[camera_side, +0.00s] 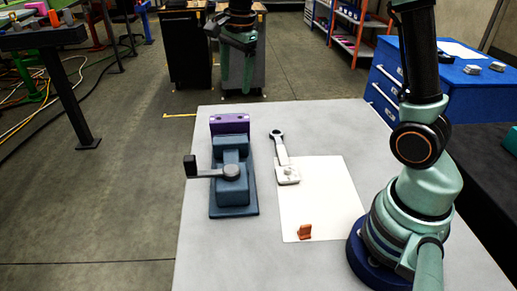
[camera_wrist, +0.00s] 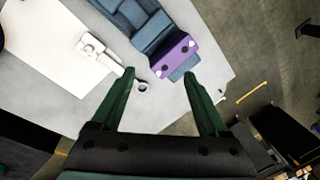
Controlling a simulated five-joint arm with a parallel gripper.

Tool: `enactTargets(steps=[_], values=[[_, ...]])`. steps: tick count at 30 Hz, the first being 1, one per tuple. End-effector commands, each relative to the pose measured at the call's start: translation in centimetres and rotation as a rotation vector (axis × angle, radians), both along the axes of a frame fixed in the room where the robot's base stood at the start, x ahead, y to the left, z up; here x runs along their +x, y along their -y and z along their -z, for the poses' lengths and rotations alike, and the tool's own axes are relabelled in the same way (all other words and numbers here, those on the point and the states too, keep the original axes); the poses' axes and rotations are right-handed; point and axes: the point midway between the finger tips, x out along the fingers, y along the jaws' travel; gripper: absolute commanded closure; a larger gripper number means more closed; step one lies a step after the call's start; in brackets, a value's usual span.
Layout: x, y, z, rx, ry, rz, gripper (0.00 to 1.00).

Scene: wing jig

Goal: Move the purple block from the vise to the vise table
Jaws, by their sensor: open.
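The purple block (camera_side: 230,123) sits at the far end of the blue-grey vise (camera_side: 232,185), with two dark holes in its face. In the wrist view the purple block (camera_wrist: 174,56) lies above and beyond my fingertips, against the end of the vise (camera_wrist: 142,22). My gripper (camera_side: 240,62) shows at the top of the side view, raised above and beyond the far edge of the table. In the wrist view my gripper (camera_wrist: 161,75) is open with nothing between its two green fingers. The grey vise table (camera_side: 300,122) carries the vise.
A grey-white wrench-like tool (camera_side: 283,160) lies right of the vise, partly on a white sheet (camera_side: 325,200). A small orange-brown piece (camera_side: 305,232) stands on the sheet. The vise's black handle (camera_side: 190,166) sticks out left. Bare table lies right of the purple block.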

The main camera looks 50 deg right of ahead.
Motion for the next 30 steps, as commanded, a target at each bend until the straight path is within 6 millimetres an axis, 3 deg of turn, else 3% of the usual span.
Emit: enactTargets(steps=[6,12,17,30], values=[[4.0,1.6,4.7,0.052,-0.089,0.424,0.22],[5.6,2.5,7.6,0.067,-0.134,0.675,0.22],[6.0,2.7,8.8,0.069,-0.143,0.741,0.22],[5.9,2.6,14.0,0.069,-0.143,0.741,0.22]])
